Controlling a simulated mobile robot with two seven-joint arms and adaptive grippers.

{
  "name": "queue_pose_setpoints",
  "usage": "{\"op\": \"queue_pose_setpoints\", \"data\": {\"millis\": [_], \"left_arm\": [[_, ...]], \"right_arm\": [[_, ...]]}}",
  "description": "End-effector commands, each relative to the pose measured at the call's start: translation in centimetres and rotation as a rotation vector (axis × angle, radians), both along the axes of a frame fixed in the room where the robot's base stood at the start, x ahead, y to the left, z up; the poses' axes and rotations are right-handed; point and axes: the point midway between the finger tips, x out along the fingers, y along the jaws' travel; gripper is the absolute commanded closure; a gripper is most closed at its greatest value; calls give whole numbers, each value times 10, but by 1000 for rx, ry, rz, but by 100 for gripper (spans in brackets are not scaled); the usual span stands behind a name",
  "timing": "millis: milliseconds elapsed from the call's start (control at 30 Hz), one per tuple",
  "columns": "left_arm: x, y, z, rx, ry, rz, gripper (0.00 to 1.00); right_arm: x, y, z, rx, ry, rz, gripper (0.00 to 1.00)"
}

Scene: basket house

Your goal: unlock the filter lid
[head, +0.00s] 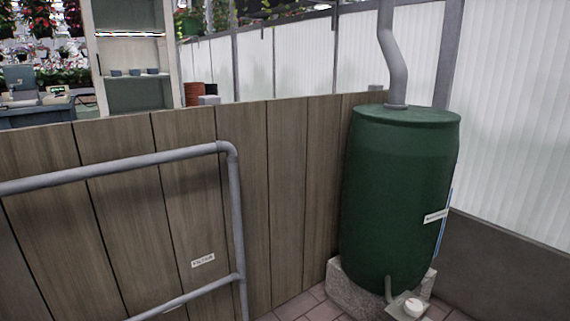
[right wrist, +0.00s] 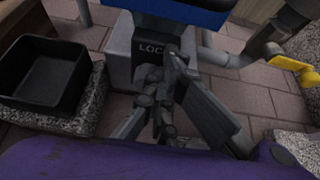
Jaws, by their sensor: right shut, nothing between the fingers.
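My right gripper (right wrist: 160,82) shows in the right wrist view. Its fingers are together and hold nothing. They are in front of a grey box-like housing (right wrist: 119,52) with a label that starts "LOC"; the fingers hide part of the label. I cannot tell whether they touch it. A blue part (right wrist: 192,13) with a dark lower edge sits above the housing, cut off by the top of the picture. I cannot tell whether it is the filter lid. My left gripper is in neither view.
A black tray (right wrist: 47,72) stands on a speckled stone block left of the housing. A grey pipe and yellow handle (right wrist: 288,60) are at right. In the head view, a green barrel (head: 399,190) stands by a wooden partition (head: 288,190) with a grey rail (head: 120,165) in front.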

Motion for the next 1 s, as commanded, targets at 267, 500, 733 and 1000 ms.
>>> {"op": "queue_pose_setpoints", "data": {"millis": [267,500,733,1000], "left_arm": [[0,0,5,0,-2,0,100],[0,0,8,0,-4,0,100],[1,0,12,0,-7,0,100],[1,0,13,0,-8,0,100]], "right_arm": [[-2,-1,4,-1,3,3,100],[-9,-7,6,0,4,1,100],[-31,-23,7,0,4,1,100],[-48,-36,7,1,2,3,100]]}}
